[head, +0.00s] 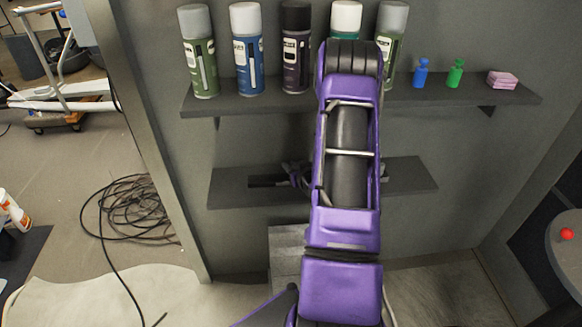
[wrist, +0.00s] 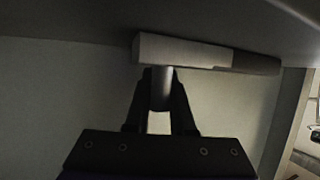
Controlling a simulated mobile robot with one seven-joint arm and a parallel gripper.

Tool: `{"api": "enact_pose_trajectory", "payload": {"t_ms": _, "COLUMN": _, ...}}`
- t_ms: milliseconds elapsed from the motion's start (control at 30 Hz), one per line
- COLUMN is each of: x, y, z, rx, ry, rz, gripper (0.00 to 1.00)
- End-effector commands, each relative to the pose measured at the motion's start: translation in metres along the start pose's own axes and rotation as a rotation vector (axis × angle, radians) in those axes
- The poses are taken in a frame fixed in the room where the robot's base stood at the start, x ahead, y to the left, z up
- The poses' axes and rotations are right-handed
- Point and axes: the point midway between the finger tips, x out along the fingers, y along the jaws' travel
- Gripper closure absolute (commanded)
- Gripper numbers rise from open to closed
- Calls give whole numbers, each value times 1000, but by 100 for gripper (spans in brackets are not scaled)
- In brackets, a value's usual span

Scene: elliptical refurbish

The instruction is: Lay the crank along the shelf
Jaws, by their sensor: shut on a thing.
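The crank (wrist: 190,50) is a pale grey bar with a darker right end in the wrist view. A short round post stands off it, and my gripper (wrist: 162,95) is shut on that post. The bar lies crosswise beyond the fingertips, close to a grey surface at the top of the picture; I cannot tell whether it touches. In the head view my gripper (head: 297,174) is small and partly hidden by my purple arm, over the lower shelf (head: 228,190). A dark bar, apparently the crank (head: 266,181), shows there along the shelf.
The upper shelf (head: 443,94) holds several spray cans (head: 247,50), a blue bottle (head: 420,73), a green bottle (head: 455,73) and pink sponges (head: 502,80). It overhangs the lower shelf. The lower shelf's right part is clear. A black cable coil (head: 130,205) lies on the floor at left.

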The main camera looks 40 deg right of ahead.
Motion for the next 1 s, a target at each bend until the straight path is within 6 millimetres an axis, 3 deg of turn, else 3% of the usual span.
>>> {"api": "enact_pose_trajectory", "payload": {"t_ms": 300, "x": 2, "y": 0, "z": 1, "rx": 0, "ry": 5, "rz": 0, "gripper": 100}}
{"api": "enact_pose_trajectory", "payload": {"t_ms": 333, "x": 1, "y": 0, "z": 1, "rx": -1, "ry": 1, "rz": 0, "gripper": 74}}
{"api": "enact_pose_trajectory", "payload": {"t_ms": 500, "x": 1, "y": 0, "z": 1, "rx": -1, "ry": 1, "rz": 0, "gripper": 48}}
{"api": "enact_pose_trajectory", "payload": {"t_ms": 867, "x": -1, "y": 0, "z": -4, "rx": -1, "ry": 1, "rz": 0, "gripper": 48}}
{"api": "enact_pose_trajectory", "payload": {"t_ms": 1000, "x": -22, "y": 1, "z": -2, "rx": 0, "ry": -1, "rz": 2, "gripper": 48}}
